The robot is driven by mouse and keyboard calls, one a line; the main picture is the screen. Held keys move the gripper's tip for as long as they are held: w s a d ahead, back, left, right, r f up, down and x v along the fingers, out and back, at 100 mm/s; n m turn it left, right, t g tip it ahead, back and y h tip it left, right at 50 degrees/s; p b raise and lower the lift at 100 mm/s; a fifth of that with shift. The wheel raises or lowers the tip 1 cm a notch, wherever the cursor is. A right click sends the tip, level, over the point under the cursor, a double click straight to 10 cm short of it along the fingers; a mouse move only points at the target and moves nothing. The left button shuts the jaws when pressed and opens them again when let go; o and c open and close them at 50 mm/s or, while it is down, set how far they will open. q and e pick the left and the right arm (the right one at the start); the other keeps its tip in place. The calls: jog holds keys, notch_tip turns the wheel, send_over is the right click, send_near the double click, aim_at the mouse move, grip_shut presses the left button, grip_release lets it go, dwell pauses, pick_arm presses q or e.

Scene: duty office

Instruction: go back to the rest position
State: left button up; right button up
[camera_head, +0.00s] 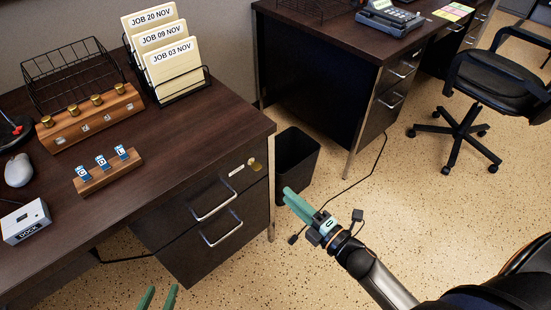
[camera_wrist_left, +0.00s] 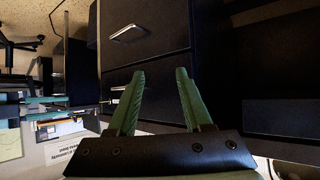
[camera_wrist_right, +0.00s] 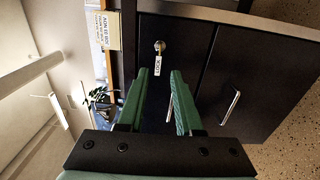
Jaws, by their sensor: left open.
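My left gripper (camera_head: 158,297) shows only its green fingertips at the bottom edge of the head view, below the desk's drawers. In the left wrist view its two fingers (camera_wrist_left: 158,75) stand apart with nothing between them, in front of dark drawers. My right gripper (camera_head: 292,202) is over the floor to the right of the desk, near the black bin. In the right wrist view its fingers (camera_wrist_right: 159,75) are apart and empty. A dark cabinet front (camera_wrist_right: 210,75) with a lock and a small label fills the background there.
The wooden desk (camera_head: 215,125) at left carries file folders (camera_head: 170,65), a wire basket, a block with brass knobs (camera_head: 90,117), a smaller tagged block (camera_head: 108,172) and a dock box (camera_head: 27,222). A bin (camera_head: 297,155), second desk and office chair (camera_head: 490,95) stand beyond. Speckled floor is open between.

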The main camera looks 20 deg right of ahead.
jog(key=s+a+f+m+g+h, duration=0.1)
jog(key=s+a+f+m+g, duration=0.3)
jog(key=m, duration=0.6)
jog(key=s+a+r+m+g+h, duration=0.1)
jog(key=s+m+g+h, duration=0.1)
jog(key=s+m, duration=0.55)
pick_arm(q)
jog(key=s+a+r+n+g+y+p, duration=0.1)
jog(key=s+r+p, duration=0.3)
jog(key=r+p, duration=0.7)
jog(key=a+p, duration=0.1)
jog(key=p, duration=0.8)
jog(key=shift+r+g, duration=0.25)
jog(key=shift+g, duration=0.05)
pick_arm(e)
notch_tip(320, 180, up, 11)
jog(key=s+d+m+g, duration=0.1)
jog(key=s+d+m, duration=0.1)
jog(key=shift+m+g+h, duration=0.3)
jog(key=shift+m+h, duration=0.05)
jog(key=shift+h, duration=0.05)
pick_arm(q)
jog(key=shift+a+f, duration=0.1)
pick_arm(e)
jog(key=shift+f, duration=0.15)
